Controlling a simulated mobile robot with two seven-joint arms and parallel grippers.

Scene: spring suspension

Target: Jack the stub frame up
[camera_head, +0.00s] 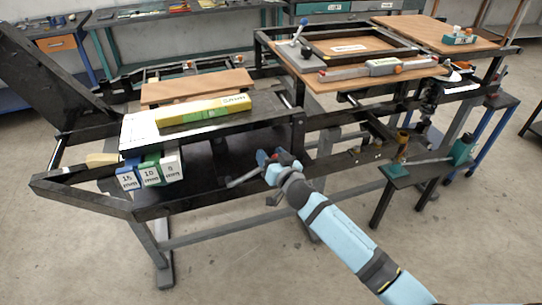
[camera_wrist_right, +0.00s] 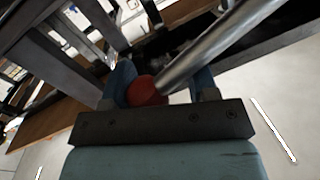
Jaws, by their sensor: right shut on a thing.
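The black stub frame (camera_head: 225,122) stretches across the head view on grey supports. My right gripper (camera_head: 270,161) is in front of its near side rail, around the middle of the head view. In the right wrist view my right gripper (camera_wrist_right: 163,85) is shut on a red ball knob (camera_wrist_right: 147,92). A grey metal rod (camera_wrist_right: 205,45) runs away from the knob to the upper right. In the head view a grey lever (camera_head: 242,179) shows just left of the gripper. The jack body cannot be made out. My left gripper is not in view.
Blocks marked 15 (camera_head: 127,178), 10 (camera_head: 150,173) and 5 (camera_head: 171,166) hang at the frame's left front. A yellow-green box (camera_head: 204,110) lies on the frame. The floor in front is clear.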

